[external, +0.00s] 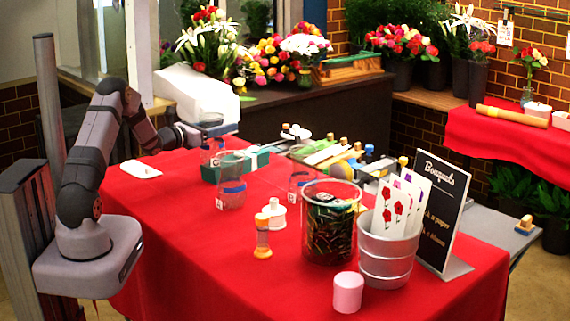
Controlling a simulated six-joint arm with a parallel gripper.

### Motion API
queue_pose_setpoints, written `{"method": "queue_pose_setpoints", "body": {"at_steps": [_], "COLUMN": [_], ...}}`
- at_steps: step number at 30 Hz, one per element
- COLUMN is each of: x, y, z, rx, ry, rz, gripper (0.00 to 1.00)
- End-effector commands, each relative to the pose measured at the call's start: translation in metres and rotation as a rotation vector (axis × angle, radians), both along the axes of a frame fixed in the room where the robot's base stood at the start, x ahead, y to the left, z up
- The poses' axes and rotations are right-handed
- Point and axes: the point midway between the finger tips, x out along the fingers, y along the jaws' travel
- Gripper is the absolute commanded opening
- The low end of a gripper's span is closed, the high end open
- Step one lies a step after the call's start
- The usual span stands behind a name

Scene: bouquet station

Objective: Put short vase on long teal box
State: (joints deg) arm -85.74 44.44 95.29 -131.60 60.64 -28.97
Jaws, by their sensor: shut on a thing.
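The long teal box (257,160) lies on the red-covered table, left of centre. My gripper (212,137) is over the left end of the box and shut on a short clear glass vase (211,154). The vase appears upright; its lower part overlaps the box's left end, and I cannot tell whether it touches the box. The fingertips are small and hard to make out. Another clear vase with a blue band (232,194) stands in front of the box, and a similar one (298,187) stands to its right.
Bottles (263,238), a tall glass of dark stems (328,230), a metal bucket with cards (388,256) and a pink cylinder (348,292) stand toward the front right. Wrapped rolls (335,155) lie behind the box. The table's front left is clear.

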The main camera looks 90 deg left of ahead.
Motion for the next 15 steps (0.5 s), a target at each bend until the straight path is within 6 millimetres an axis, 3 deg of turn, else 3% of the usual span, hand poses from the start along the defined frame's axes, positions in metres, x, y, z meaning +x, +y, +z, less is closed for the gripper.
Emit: {"method": "queue_pose_setpoints", "body": {"at_steps": [11, 12, 14, 15], "x": [0.0001, 0.0001, 0.0001, 0.0001], "y": [0.0004, 0.0001, 0.0000, 0.0000], "z": [-0.0002, -0.0025, -0.0020, -0.0020], "rx": [0.007, 0.001, 0.001, 0.001], "ry": [-0.003, -0.001, -0.001, -0.001], "rz": [-0.001, 0.000, 0.000, 0.000], "gripper": [0.00, 0.56, 0.70, 0.70]}}
